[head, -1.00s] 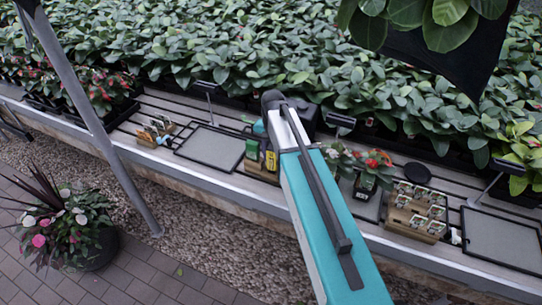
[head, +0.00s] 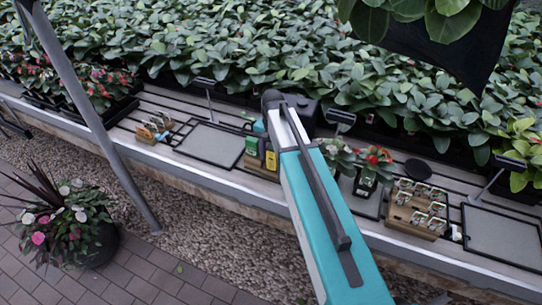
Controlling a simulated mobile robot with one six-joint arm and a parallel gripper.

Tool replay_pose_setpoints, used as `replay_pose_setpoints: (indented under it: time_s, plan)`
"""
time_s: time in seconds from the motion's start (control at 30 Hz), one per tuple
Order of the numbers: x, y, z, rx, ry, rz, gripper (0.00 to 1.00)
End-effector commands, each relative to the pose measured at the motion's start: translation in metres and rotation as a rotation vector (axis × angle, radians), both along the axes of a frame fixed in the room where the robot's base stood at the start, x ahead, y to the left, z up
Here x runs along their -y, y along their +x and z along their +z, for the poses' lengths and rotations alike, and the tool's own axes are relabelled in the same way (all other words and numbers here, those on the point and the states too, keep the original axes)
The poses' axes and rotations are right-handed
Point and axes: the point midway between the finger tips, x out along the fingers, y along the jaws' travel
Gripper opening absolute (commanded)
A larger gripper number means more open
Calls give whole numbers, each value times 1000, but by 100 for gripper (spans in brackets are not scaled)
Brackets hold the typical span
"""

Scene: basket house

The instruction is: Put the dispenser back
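I cannot tell for sure which thing is the dispenser. A green upright item (head: 252,146) and a yellow upright item (head: 271,160) with dark markings stand side by side in a wooden holder (head: 262,172) on the bench, just left of my arm. My teal and white arm reaches over the middle of the bench to a dark wrist part. My gripper's fingers do not show; the arm hides them and whatever lies directly behind it.
The slatted bench (head: 160,103) also bears a grey framed panel (head: 212,144), a wooden block with small clips (head: 154,131), a larger wooden rack (head: 404,213), potted red flowers (head: 372,160) and a right panel (head: 502,238). Dense leafy plants line the back. A slanted post (head: 105,130) stands at left.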

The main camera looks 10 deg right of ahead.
Motion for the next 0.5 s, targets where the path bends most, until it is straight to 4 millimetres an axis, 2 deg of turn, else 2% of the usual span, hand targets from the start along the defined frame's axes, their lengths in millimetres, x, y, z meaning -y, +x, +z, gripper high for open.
replay_pose_setpoints:
  time_s: [0.5]
  plan:
    - [-3, 2, 0, 6, 6, 2, 56]
